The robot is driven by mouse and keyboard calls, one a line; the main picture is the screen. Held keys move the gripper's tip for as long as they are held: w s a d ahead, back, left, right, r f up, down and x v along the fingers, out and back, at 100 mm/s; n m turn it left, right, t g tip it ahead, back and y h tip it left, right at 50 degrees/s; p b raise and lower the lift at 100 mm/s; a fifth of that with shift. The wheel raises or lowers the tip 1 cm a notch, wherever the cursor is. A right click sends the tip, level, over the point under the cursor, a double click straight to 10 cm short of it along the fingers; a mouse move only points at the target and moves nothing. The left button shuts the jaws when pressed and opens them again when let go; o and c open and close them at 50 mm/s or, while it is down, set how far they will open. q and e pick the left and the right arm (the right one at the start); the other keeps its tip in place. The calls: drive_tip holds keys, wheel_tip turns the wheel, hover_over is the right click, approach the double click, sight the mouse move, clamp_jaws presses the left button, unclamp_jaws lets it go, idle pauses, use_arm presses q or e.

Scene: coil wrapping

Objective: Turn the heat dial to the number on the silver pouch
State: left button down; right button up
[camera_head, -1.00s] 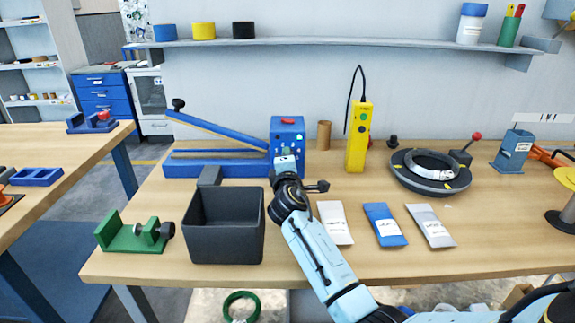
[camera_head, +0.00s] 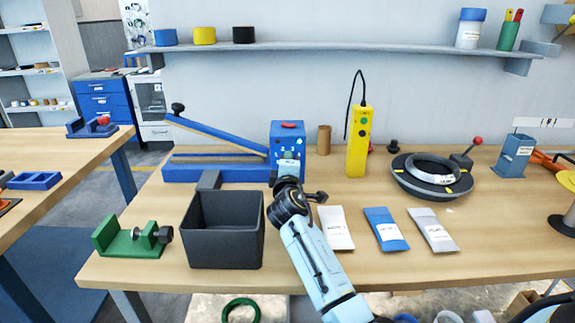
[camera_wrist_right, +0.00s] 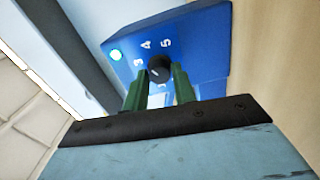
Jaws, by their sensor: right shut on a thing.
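The heat dial is a black knob (camera_wrist_right: 158,68) on the front of the blue control box (camera_head: 287,136) of the blue sealer. In the right wrist view, the numerals 3, 4 and 5 show around it, and a lit green spot is on the panel. My right gripper (camera_wrist_right: 160,86) has its two green fingers on either side of the knob, shut on it. In the head view this gripper (camera_head: 289,172) covers the dial. The grey-silver pouch (camera_head: 433,230) lies at the right of the pouch row; its label is too small to read. My left gripper is not in view.
A whitish pouch (camera_head: 336,228) and a blue pouch (camera_head: 385,229) lie beside the silver one. A dark bin (camera_head: 222,247) stands left of my arm. A yellow handheld device (camera_head: 358,142) stands right of the sealer. The sealer's blue arm (camera_head: 215,134) is raised.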

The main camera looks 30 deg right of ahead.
drive_tip(key=o, duration=1)
drive_tip(key=shift+s+a, duration=0.25)
drive_tip(key=shift+s, duration=0.15)
drive_tip(key=p+v, duration=0.1)
drive_tip(key=v, duration=0.1)
drive_tip(key=shift+s+a, duration=0.2)
drive_tip(key=shift+s, duration=0.15)
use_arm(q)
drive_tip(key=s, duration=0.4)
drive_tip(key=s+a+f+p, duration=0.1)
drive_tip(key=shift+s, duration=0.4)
use_arm(e)
drive_tip(key=v, duration=0.9)
drive_tip(key=shift+s+a, duration=0.1)
drive_tip(key=shift+s, duration=0.25)
